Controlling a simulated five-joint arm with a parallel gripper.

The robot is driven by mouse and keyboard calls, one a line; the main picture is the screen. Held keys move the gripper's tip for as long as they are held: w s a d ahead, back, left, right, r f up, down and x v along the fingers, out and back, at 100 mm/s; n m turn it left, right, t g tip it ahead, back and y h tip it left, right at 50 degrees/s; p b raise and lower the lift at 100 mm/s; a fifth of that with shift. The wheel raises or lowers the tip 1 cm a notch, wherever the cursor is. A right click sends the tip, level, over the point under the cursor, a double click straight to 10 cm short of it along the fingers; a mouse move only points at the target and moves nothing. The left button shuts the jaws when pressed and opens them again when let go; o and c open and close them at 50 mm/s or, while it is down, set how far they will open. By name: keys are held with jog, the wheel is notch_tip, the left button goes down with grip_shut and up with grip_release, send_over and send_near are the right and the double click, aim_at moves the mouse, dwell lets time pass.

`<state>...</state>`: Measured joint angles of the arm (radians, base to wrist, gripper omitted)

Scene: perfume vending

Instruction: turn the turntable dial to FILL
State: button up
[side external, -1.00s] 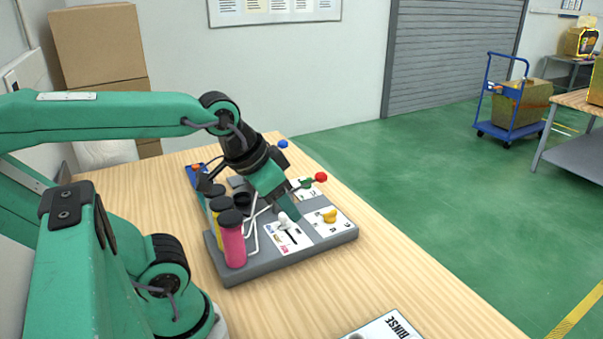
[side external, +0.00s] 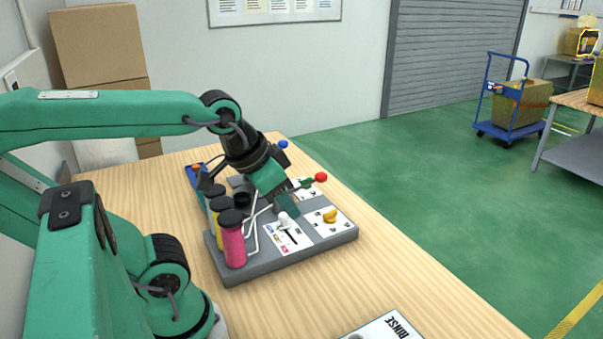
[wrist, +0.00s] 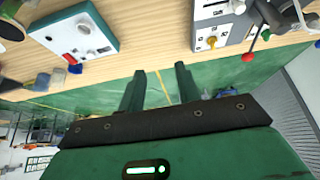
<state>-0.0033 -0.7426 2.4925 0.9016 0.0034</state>
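A yellow dial (side external: 330,215) sits on a white labelled plate on the grey console (side external: 292,262); its lettering is too small to read. It also shows in the wrist view (wrist: 212,41). A white knob (side external: 283,219) on a slotted plate is beside it. My gripper (side external: 297,197) is above the console, close behind the white knob and left of the red-balled lever (side external: 320,177). In the wrist view my gripper (wrist: 160,82) has its two fingers apart with nothing between them. Part of the console behind my gripper is hidden.
A pink bottle (side external: 233,240) and a yellow bottle (side external: 218,208) with dark caps stand at the console's left, beside bent white wire. A blue ball (side external: 283,144) is behind. A RINSE plate (side external: 385,328) is at the front edge. The wooden table (side external: 330,285) in front of the console is mostly clear.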

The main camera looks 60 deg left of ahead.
jog(key=w+a+r+g, duration=0.1)
jog(key=w+a+r, duration=0.15)
jog(key=w, duration=0.35)
jog(key=w+a+r+g, duration=0.1)
jog(key=w+a+r, duration=0.1)
jog(key=w+a, duration=0.25)
jog(key=g, duration=0.4)
send_over(302, 180)
jog(key=f, duration=1.9)
jog(key=shift+d, duration=0.25)
jog(key=shift+a+f, duration=0.25)
jog(key=shift+f, duration=0.05)
jog(key=shift+f, duration=3.9)
grip_shut()
